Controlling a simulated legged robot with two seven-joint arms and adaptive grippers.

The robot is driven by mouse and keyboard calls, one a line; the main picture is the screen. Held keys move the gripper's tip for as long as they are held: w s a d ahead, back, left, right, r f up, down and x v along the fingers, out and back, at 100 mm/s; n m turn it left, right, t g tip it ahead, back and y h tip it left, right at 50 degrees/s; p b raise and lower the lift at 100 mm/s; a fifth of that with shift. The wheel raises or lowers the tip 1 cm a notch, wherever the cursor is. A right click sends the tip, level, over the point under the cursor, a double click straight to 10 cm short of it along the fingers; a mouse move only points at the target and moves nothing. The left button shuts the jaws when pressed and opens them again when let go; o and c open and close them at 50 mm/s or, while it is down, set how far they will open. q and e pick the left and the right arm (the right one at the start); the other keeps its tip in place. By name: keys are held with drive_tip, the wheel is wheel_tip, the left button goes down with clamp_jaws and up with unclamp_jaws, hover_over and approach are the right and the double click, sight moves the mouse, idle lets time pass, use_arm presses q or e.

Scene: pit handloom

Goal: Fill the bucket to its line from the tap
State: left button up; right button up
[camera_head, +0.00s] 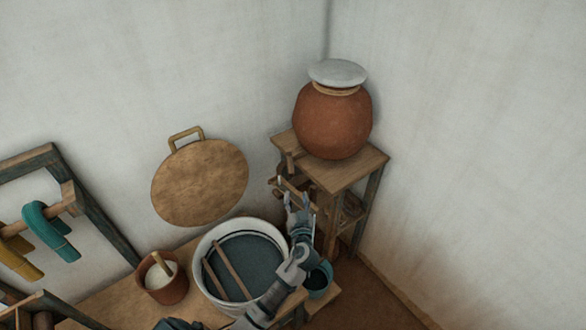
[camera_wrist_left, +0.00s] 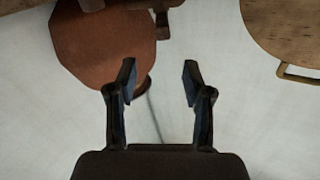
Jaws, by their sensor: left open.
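A large clay pot (camera_head: 333,122) with a white lid stands on a wooden stand (camera_head: 345,174) in the corner. A small wooden peg, possibly the tap (camera_head: 291,161), juts out low at its left. A white-rimmed tub (camera_head: 204,252) holds dark blue-grey contents, with two sticks across it. A small teal vessel (camera_head: 320,279) stands right of the tub, partly hidden by my left arm; I cannot tell which is the bucket, and no fill line is clear. My left gripper (camera_head: 297,198) is open and empty below the peg. Its fingers (camera_wrist_left: 157,75) are apart in the wrist view.
A round brown board (camera_head: 200,182) with a handle leans on the wall. A clay cup (camera_head: 163,283) with pale contents sits left of the tub on the wooden bench (camera_head: 105,302). A frame with teal and yellow yarn (camera_head: 50,230) stands at left.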

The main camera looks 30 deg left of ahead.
sight(292, 176)
use_arm(q)
drive_tip(key=x, duration=0.8)
drive_tip(key=p+x, duration=0.1)
drive_tip(key=x, duration=0.3)
drive_tip(key=shift+s+a+f, duration=0.15)
drive_tip(key=shift+s+a, duration=0.1)
drive_tip(key=shift+a, duration=0.15)
drive_tip(key=shift+w, duration=0.65)
drive_tip(key=shift+d, duration=0.1)
drive_tip(key=shift+s+a, duration=0.1)
drive_tip(key=shift+a, duration=0.2)
clamp_jaws()
